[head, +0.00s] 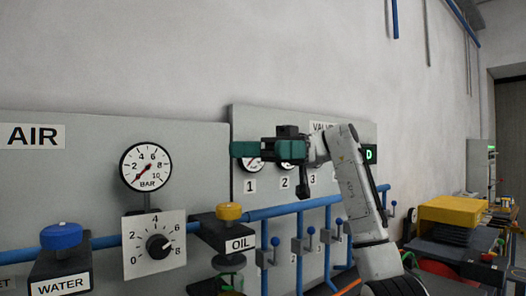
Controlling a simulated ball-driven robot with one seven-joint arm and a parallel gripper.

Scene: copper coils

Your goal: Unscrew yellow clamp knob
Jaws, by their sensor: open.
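A yellow round knob (229,212) sits on top of a dark block labelled OIL, left of centre in the head view. It is the only yellow knob I can make out; whether it is a clamp knob I cannot tell. My gripper (269,150) shows higher and to the right of the knob, with its teal fingers apart and nothing visible between them. It is clear of the knob in the picture and hides part of the numbered gauges behind it.
A blue knob (61,236) tops the WATER block at left. A pressure gauge (146,167) and a dial (156,244) stand between the blocks. Blue pipes (308,203) with several blue-knobbed levers run below my arm. A yellow box (452,211) stands at right.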

